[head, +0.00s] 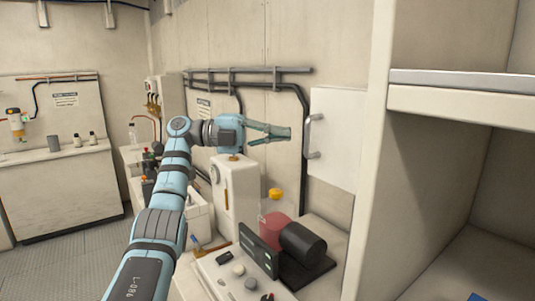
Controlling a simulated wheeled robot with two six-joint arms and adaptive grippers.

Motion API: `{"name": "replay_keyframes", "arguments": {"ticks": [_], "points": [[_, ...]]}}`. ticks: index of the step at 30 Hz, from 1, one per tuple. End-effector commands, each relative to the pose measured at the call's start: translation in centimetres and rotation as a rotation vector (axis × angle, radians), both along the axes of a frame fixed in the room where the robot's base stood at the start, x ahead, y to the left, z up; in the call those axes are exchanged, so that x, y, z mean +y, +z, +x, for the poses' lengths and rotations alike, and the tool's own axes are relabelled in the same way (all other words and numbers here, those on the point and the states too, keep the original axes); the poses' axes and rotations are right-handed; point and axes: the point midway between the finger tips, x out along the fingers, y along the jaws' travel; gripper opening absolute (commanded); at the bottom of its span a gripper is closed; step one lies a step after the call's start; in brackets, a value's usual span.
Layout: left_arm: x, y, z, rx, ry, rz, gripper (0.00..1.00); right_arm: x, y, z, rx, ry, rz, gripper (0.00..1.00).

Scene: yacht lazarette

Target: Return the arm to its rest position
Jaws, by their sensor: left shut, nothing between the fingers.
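My left arm reaches up from the bottom of the head view. Its gripper (284,132) is shut and empty. The fingers point right, toward the handle (311,135) of a white wall cabinet door (336,138). In the picture a small gap shows between the fingertips and the handle; I cannot tell the true distance. The cabinet door appears closed. My right gripper is not in view.
Below the gripper stand a white upright unit (240,190), a red container with a yellow cap (275,193) and a black cylinder (303,244) on the counter. A shelf unit (450,105) stands close on the right. Open floor (70,262) lies at lower left.

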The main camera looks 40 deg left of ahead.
Motion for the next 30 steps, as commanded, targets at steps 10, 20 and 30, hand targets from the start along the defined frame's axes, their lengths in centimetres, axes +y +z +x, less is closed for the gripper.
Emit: {"name": "replay_keyframes", "arguments": {"ticks": [10, 20, 30], "points": [[5.8, 0.2, -4.8, -0.005, 0.001, -0.004, 0.0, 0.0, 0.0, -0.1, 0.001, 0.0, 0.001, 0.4], [6.0, 0.2, -5.0, -0.002, -0.002, -0.001, 0.0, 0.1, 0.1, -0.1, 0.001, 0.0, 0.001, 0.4], [6.0, 6.3, -5.0, -0.003, -0.001, 0.0, 0.0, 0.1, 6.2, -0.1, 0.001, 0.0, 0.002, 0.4]]}}
